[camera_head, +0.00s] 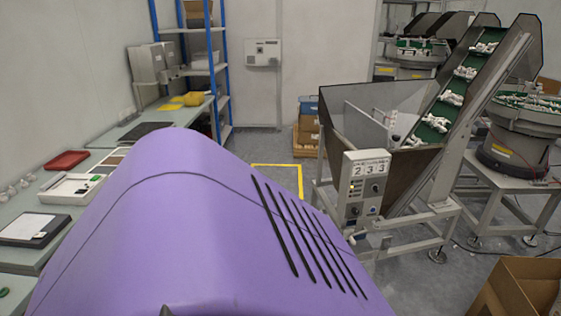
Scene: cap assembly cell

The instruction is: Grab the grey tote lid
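I cannot make out a grey tote lid for certain in the head view. Grey box-like units (150,62) stand at the far end of the left bench (112,133), too small to tell whether one has a lid. Neither of my grippers is in view. A large purple slotted shell fills the lower middle, very close to the camera, and hides the floor and part of the bench behind it.
The bench holds a red tray (66,160), a white box (72,189) and a clipboard-like panel (30,228). A hopper with conveyor (385,140) stands right. An open cardboard box (515,288) is lower right. Floor shows inside yellow tape (277,165).

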